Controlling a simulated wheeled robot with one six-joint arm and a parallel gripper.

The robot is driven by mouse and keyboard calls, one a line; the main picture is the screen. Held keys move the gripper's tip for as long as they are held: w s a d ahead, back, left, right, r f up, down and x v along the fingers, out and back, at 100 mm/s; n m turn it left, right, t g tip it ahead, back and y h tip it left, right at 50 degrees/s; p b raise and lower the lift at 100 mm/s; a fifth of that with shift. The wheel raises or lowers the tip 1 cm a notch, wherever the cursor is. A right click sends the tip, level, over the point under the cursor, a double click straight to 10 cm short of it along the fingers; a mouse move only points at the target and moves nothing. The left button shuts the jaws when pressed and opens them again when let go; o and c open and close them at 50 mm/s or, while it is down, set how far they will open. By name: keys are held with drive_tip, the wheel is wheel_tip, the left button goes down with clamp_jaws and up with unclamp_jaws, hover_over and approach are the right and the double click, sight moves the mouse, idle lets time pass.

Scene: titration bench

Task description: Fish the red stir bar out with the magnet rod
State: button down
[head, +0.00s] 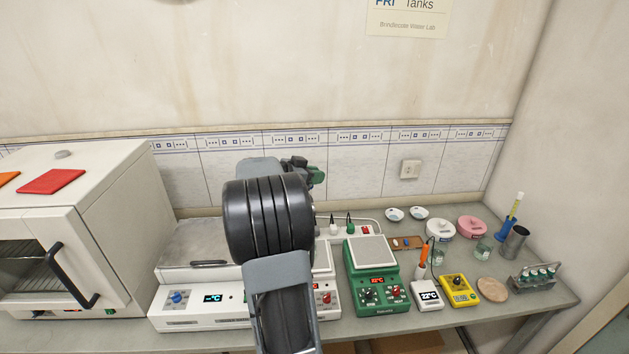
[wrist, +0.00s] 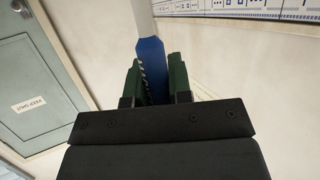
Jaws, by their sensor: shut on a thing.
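My gripper (wrist: 153,72) has two dark green fingers, shut on the blue handle (wrist: 151,55) of what looks like the magnet rod. A pale grey shaft runs from the handle to the top edge of the wrist view. In the head view my gripper (head: 318,175) shows partly, behind the dark arm link and above the bench near the tiled wall. The rod is not visible there. I cannot make out the red stir bar for certain. A brown tray (head: 418,243) holds a few tiny bars too small to tell apart.
A white oven (head: 95,210) stands at left. White and green (head: 368,272) stirrer plates fill the middle bench. Glass beakers (head: 484,247), a metal cup (head: 514,240), a tall cylinder with a blue base (head: 506,228) and a vial rack (head: 533,278) stand at right. The wall is close behind.

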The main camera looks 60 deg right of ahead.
drive_tip(key=shift+r, duration=2)
drive_tip(key=shift+a, duration=0.1)
